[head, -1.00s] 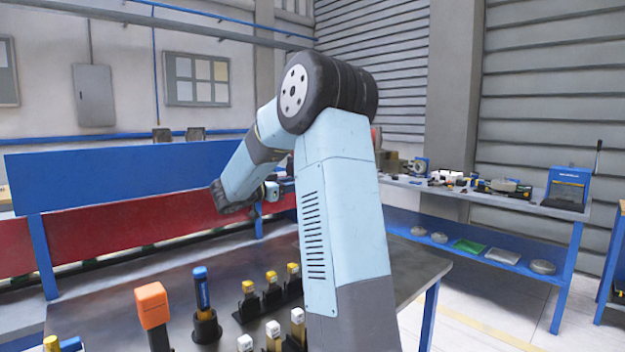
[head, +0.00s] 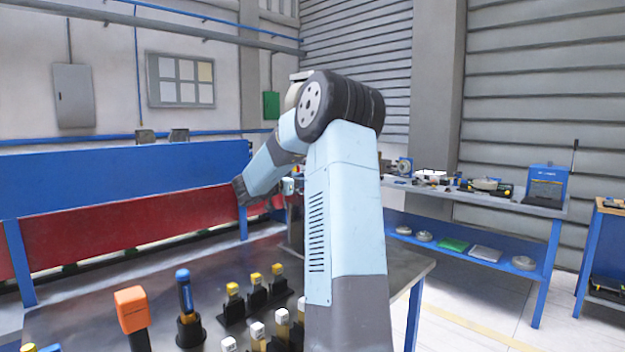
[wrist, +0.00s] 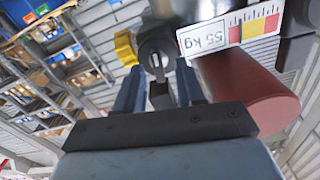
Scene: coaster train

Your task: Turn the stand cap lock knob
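In the wrist view, my gripper (wrist: 161,66) has its two blue fingers apart. A dark grey part with a round end (wrist: 158,50) shows beyond and between the fingertips; I cannot tell whether they touch it. A yellow knob-like part (wrist: 125,47) sticks out just left of it, outside the fingers. It may be the lock knob, but no name on it is readable. In the head view my arm hides the gripper and the stand.
The metal workbench (head: 225,262) carries an orange-headed tool (head: 131,309), a blue-handled tool (head: 185,290) and several yellow- and white-topped pieces (head: 257,288) near my arm. A side bench (head: 545,205) with tools stands at right. Open floor (head: 470,300) lies between.

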